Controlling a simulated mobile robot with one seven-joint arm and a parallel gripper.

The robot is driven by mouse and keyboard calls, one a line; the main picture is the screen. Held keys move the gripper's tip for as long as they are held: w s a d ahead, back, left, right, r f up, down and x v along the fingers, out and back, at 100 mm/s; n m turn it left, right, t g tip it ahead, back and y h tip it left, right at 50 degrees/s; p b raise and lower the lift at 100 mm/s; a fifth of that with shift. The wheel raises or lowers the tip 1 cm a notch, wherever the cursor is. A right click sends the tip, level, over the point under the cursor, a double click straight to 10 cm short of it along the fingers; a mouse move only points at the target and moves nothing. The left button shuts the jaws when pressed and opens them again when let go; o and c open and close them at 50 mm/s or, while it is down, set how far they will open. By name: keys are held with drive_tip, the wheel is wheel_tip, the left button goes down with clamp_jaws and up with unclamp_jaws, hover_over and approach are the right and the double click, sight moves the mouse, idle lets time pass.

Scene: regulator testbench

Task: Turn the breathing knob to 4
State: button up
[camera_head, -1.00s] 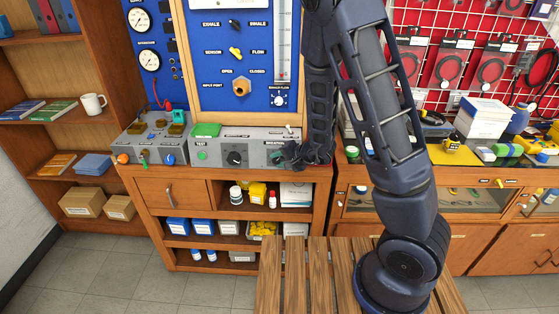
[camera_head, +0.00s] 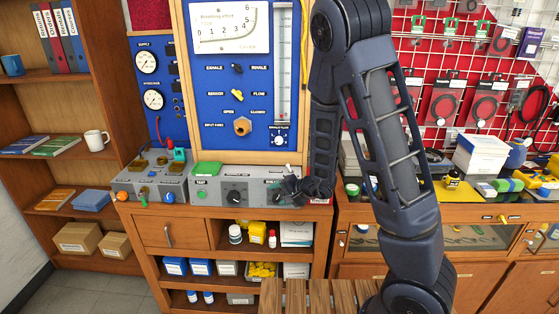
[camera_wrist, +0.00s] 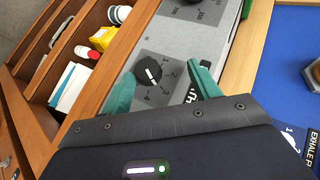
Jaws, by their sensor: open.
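The breathing knob (camera_wrist: 148,71) is a round black knob with a white pointer line on the grey console panel (camera_wrist: 175,45). Small numbers, including a 4, are printed around it. In the head view my gripper (camera_head: 296,188) is at the right end of the grey console (camera_head: 214,192) and hides the knob there.
Another black knob (camera_head: 236,197) and a green button (camera_head: 201,195) sit further left on the console. A green block (camera_head: 207,169) lies on top of it. A blue panel (camera_head: 238,90) with gauges and valves rises behind. Shelves with bottles and boxes are below.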

wheel_tip(320, 180, up, 4)
drive_tip(key=shift+a+r, duration=0.1)
drive_tip(key=shift+a, duration=0.05)
wheel_tip(320, 180, up, 14)
idle(0.8)
drive_tip(key=shift+f, duration=0.2)
